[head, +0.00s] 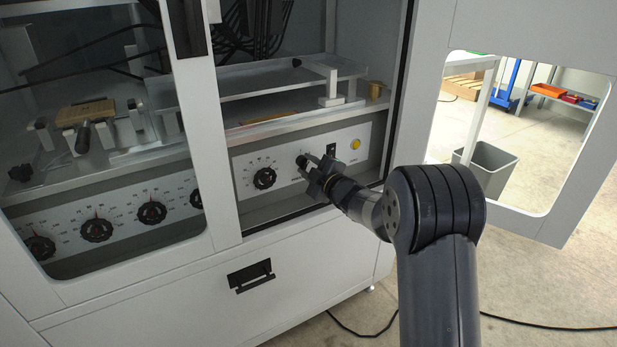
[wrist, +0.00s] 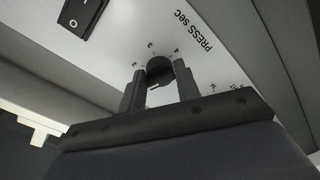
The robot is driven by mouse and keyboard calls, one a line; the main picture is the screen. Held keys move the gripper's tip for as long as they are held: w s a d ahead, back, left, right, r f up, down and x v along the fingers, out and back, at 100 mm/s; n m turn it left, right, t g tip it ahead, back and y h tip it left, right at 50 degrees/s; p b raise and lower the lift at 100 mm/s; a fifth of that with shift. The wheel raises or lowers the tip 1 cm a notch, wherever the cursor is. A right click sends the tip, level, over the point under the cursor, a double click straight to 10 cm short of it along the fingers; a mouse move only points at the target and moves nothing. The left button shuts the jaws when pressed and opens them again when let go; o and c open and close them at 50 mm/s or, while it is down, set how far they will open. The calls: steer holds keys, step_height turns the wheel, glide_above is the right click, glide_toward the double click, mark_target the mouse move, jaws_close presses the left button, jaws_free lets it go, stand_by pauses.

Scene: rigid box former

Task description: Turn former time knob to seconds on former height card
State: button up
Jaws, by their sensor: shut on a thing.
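The former time knob (wrist: 158,69) is a small dark round knob on the light control panel, with a printed number dial around it and the label "PRESS sec" beside it in the wrist view. My gripper (wrist: 160,88) is shut on this knob, one finger on each side. In the head view my gripper (head: 309,165) reaches the panel at the right end of the knob row and covers most of the knob. The knob's exact pointer setting cannot be read. No height card can be made out in either view.
A black rocker switch (wrist: 82,14) sits near the knob, and a yellow button (head: 355,144) is to its right. Another dial (head: 264,178) is to its left. A metal shelf (head: 270,82) lies above the panel.

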steer(key=shift+r+n+b, duration=0.15)
steer(key=shift+n+b, duration=1.55)
steer(key=shift+n, duration=0.3)
steer(key=o, duration=0.9)
steer(key=shift+o, duration=0.2)
steer(key=p+v, duration=0.1)
steer(key=v, duration=1)
steer(key=shift+p, duration=0.4)
steer(key=shift+a+r, duration=0.1)
steer(key=shift+a, duration=0.05)
steer(key=b+x, duration=0.1)
steer(key=x, duration=0.9)
steer(key=shift+w+a+b, duration=0.15)
steer(key=shift+w+b, duration=0.2)
steer(key=shift+w, duration=0.05)
